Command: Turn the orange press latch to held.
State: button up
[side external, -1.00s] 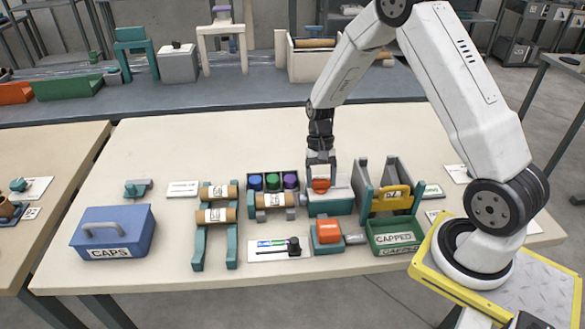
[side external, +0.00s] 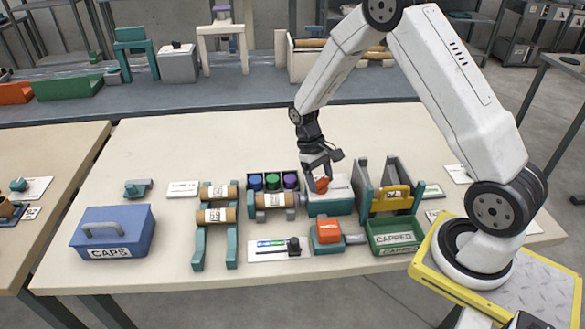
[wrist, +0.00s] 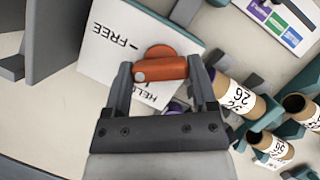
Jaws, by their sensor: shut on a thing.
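The orange press latch (side external: 322,185) sits on a teal block with a pale top (side external: 330,203) at the middle of the table. In the wrist view the latch (wrist: 158,70) lies across between my two fingers, on a white plate (wrist: 112,40) printed FREE and, partly hidden, HELD. My gripper (wrist: 161,78) is shut on the latch, one finger at each end of it. In the side view my gripper (side external: 319,176) leans over, and the latch looks tilted in it. I cannot tell exactly which word the latch points to.
Several labelled rolls (side external: 216,215) on teal stands and a box of coloured caps (side external: 272,181) stand to the left. A second orange-topped block (side external: 328,231) is in front.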

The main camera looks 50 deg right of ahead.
jog(key=n+h, duration=0.2)
jog(key=n, duration=0.3)
jog(key=shift+a+n, duration=0.1)
jog(key=shift+n, duration=0.3)
jog(key=n+h, duration=0.1)
jog(key=n, duration=0.1)
jog(key=n+t+h, duration=0.1)
jog(key=n, duration=0.2)
jog(key=shift+s, duration=0.1)
jog(key=o, duration=1.2)
jog(key=shift+c, duration=0.2)
jog(key=v, duration=0.7)
jog(key=shift+a+r, duration=0.2)
jog(key=shift+r, duration=0.2)
